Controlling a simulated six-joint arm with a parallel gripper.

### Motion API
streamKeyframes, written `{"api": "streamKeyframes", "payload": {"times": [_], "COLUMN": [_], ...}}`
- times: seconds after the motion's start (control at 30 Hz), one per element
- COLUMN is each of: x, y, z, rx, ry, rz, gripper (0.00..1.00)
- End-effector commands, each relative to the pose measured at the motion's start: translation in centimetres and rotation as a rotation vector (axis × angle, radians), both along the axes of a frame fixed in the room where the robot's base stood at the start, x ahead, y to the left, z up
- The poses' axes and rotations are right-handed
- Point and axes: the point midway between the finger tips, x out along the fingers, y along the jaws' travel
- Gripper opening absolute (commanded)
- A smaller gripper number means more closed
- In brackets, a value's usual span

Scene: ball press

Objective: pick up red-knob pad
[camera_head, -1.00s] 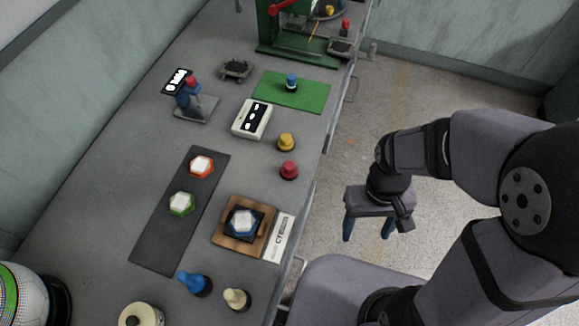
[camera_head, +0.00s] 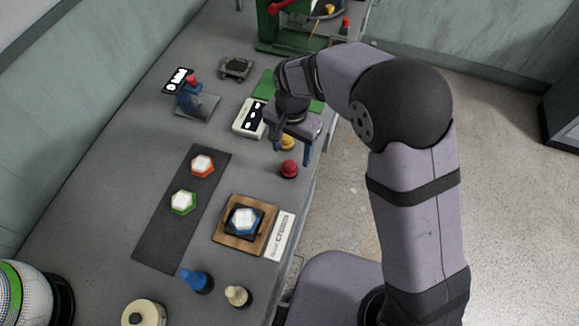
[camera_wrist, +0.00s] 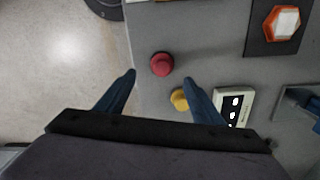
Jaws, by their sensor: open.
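The red-knob pad (camera_head: 289,169) stands on the table near its right edge in the head view. In the wrist view the red-knob pad (camera_wrist: 162,64) lies beyond my fingertips, roughly midway between them. My gripper (camera_head: 290,150) is open and empty above the table edge, beside the yellow-knob pad (camera_head: 287,142). In the wrist view my gripper (camera_wrist: 160,75) shows two spread blue fingers, and the yellow-knob pad (camera_wrist: 179,99) is between them, close to the right finger.
A white device with dark ovals (camera_head: 249,118) is just left of my gripper. A green mat (camera_head: 264,88) is partly hidden behind my arm. A wooden tray (camera_head: 229,239) holds a blue hexagonal piece. A dark mat (camera_head: 158,243) holds orange and green hexagonal pieces.

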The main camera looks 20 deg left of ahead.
Motion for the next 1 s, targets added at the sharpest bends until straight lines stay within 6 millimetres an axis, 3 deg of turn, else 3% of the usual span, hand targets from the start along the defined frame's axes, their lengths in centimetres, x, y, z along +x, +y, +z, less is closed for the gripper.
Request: {"api": "streamKeyframes", "payload": {"times": [0.67, 1.0], "x": [0.0, -0.2], "y": [0.0, 0.3], "z": [-2.3, -5.6], "rx": [-0.001, -0.002], "ry": [0.0, 0.003], "rz": [-0.031, -0.03], "gripper": [0.61, 0.61]}}
